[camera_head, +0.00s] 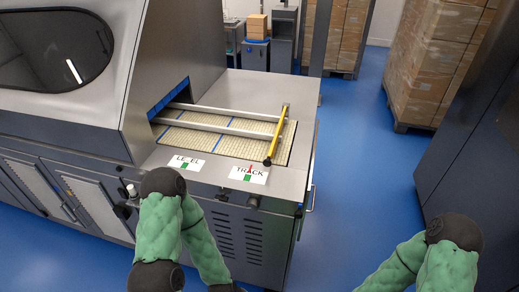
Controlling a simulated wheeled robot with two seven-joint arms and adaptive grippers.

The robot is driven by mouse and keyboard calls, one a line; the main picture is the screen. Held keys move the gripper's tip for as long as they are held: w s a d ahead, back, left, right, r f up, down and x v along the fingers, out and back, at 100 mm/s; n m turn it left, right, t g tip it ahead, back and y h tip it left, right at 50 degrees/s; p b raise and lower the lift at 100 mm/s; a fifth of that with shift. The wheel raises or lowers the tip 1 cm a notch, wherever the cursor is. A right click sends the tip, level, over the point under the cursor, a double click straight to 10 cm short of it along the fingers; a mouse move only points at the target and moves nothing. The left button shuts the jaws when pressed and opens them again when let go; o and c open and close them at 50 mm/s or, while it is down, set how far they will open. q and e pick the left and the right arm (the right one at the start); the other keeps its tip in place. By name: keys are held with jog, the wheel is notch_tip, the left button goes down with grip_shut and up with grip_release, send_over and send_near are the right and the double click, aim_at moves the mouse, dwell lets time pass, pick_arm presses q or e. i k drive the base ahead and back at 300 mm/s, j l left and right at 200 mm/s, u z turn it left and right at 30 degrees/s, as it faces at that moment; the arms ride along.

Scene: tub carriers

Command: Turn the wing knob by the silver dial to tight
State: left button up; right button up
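A small silver-and-dark fitting (131,191) sits on the machine's front face, just left of my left arm. It is too small to tell whether it is the silver dial or the wing knob. A small dark fitting (253,202) is on the front face below the TRACK label (249,175). I cannot make out its shape or setting. My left arm rises in front of the machine and bends back down; its gripper is below the picture. My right arm is at the lower right, over the floor side; its gripper is also out of view.
The grey machine (265,92) has a belt bed with two rails and a yellow bar (276,137). A LEVEL label (186,163) is on its front edge. Stacked boxes (430,60) and a dark cabinet (480,150) stand right. Blue floor (350,170) between is clear.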

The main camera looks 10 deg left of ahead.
aim_at(222, 197)
jog(key=z, duration=0.45)
jog(key=j+z, duration=0.55)
jog(key=z, duration=0.3)
jog(key=k+j+z, duration=0.15)
jog(key=z, duration=0.25)
jog(key=k+j+z, duration=0.15)
jog(key=j+z, duration=0.25)
jog(key=k+z, duration=0.15)
jog(key=z, duration=0.25)
